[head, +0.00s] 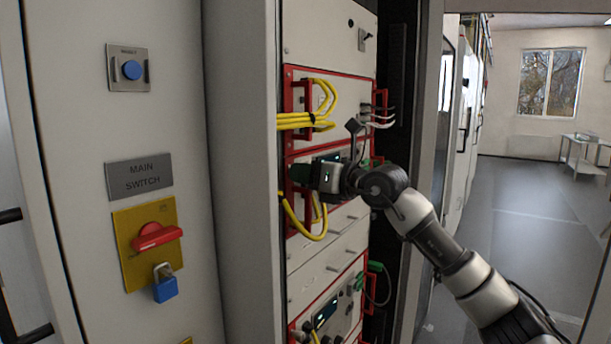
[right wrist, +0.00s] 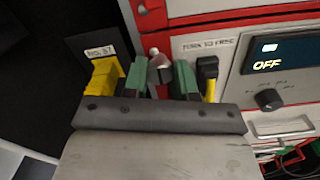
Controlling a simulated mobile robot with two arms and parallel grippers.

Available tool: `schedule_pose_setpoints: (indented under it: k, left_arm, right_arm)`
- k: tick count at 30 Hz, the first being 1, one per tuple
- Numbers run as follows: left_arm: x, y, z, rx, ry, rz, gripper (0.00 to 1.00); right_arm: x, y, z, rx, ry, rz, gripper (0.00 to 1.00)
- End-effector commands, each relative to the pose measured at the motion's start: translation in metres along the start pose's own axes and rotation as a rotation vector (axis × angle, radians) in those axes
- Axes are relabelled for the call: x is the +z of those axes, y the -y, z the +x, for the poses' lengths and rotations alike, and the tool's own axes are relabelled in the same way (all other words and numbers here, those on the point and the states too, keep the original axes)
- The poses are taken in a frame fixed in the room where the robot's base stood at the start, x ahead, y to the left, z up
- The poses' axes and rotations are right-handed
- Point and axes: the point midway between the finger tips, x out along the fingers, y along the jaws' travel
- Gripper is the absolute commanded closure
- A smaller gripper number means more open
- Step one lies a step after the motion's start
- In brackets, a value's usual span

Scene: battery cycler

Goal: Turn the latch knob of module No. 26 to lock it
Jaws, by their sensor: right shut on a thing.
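My right gripper (head: 303,172) reaches in from the right to the front of a red-framed module (head: 288,150) in the rack. In the right wrist view its green-padded fingers (right wrist: 160,80) are shut on a small grey latch knob (right wrist: 159,62). A label reading "TURN TO FREE" (right wrist: 208,43) is just right of the knob. The knob's lower part and its exact angle are hidden by the fingers. A tag on the left (right wrist: 100,52) seems to read "No. 57"; I cannot make out a No. 26. My left gripper is not in view.
A display reading "OFF" (right wrist: 268,62) and a round black dial (right wrist: 269,99) are right of the knob. Yellow cables (head: 318,105) loop near my gripper. A cabinet with a red main switch (head: 157,236) and blue padlock (head: 165,285) stands left. The aisle floor (head: 530,200) is open.

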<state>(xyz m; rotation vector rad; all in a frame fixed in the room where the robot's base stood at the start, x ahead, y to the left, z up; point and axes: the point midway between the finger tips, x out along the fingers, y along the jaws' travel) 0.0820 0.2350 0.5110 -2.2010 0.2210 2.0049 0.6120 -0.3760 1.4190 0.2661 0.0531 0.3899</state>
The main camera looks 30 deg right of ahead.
Motion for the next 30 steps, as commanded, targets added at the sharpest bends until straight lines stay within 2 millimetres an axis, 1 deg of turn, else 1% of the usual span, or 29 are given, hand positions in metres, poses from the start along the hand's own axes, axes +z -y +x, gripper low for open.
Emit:
schedule_pose_setpoints:
  k: [12,13,17,18,26,29,30]
  left_arm:
    - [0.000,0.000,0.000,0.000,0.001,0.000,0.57]
    - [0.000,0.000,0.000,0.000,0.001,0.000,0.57]
    - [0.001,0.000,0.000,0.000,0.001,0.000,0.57]
    - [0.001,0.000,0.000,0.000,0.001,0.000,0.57]
    - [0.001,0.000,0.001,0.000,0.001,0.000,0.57]
    - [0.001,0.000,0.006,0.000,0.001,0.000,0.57]
    - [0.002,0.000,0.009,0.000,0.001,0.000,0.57]
  right_arm:
    - [0.000,0.000,0.000,0.000,0.000,0.009,0.97]
    - [0.000,0.000,0.000,0.000,0.000,0.009,0.70]
    - [0.000,0.000,0.000,0.000,0.000,0.008,0.50]
    - [0.000,0.000,0.000,0.000,0.000,0.008,0.48]
    - [0.000,0.000,-0.001,0.000,0.000,0.007,0.48]
    - [-0.002,0.001,-0.007,0.000,0.001,0.007,0.48]
    - [-0.003,0.002,-0.012,-0.002,0.001,0.006,0.48]
